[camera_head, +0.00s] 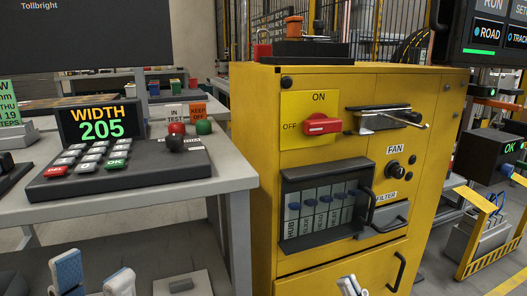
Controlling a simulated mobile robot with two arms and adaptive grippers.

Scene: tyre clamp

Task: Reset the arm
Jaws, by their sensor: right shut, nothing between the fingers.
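My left gripper (92,279) is at the bottom left. Its two blue-and-white fingers stand apart with nothing seen between them, in front of the grey table and below the keypad. My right gripper (351,286) is at the bottom edge, in front of the yellow cabinet's lower drawer. Its fingertips are together and empty, and most of it is cut off by the frame. A metal lever (402,118) sticks out to the right from a dark plate on the cabinet front. Both grippers are apart from it. No other thing that is plainly an arm shows.
The yellow cabinet (262,180) has a red ON/OFF switch (322,124), a FAN knob (395,171) and a FILTER drawer (388,219). The keypad console (110,179) shows WIDTH 205 on the grey table (213,185). A yellow guard (486,232) stands at right.

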